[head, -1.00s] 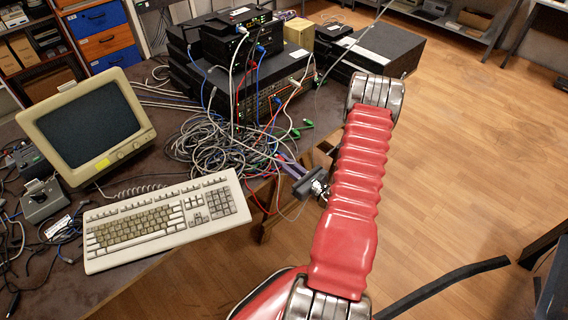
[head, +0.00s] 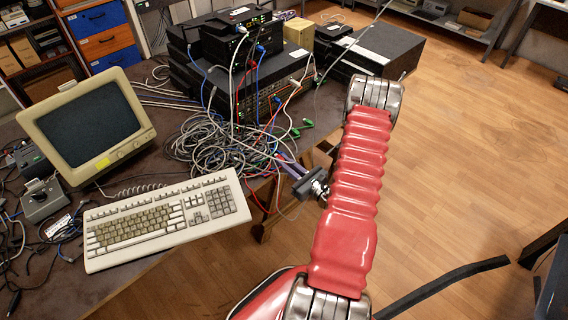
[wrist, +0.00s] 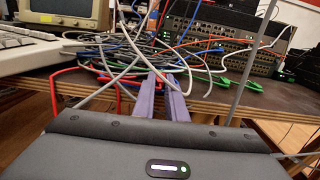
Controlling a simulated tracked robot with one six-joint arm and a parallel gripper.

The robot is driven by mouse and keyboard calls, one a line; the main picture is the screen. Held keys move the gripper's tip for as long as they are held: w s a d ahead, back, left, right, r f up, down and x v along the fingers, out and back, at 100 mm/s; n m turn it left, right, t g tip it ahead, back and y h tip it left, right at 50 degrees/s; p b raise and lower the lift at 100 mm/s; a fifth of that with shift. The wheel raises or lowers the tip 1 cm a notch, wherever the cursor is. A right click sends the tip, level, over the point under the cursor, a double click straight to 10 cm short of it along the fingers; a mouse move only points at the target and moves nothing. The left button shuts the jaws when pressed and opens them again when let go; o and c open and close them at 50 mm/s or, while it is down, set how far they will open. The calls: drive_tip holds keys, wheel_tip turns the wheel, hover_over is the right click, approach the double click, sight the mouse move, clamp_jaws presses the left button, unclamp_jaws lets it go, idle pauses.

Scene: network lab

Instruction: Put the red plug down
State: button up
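My gripper (wrist: 160,80) reaches to the table's front edge by the cable tangle. Its two purple fingers lie close together with a narrow gap between them. Something red, likely the red plug (wrist: 159,84), shows small between the fingertips; I cannot tell whether both fingers touch it.
The grey cable tangle (head: 205,145) lies just beyond my gripper. Stacked network devices (head: 268,98) with plugged cables stand behind. A keyboard (head: 165,220) and a monitor (head: 85,125) are to the left. Green plugs (wrist: 222,82) lie right of the fingers. Open floor lies right of the table.

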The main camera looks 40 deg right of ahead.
drive_tip(key=shift+o, duration=1.1)
drive_tip(key=shift+s+f, duration=0.1)
drive_tip(key=shift+f, duration=0.5)
drive_tip(key=shift+r, duration=0.4)
drive_tip(key=s, duration=1.2)
drive_tip(key=shift+d+r, duration=0.15)
drive_tip(key=shift+r, duration=0.15)
drive_tip(key=shift+w, duration=0.1)
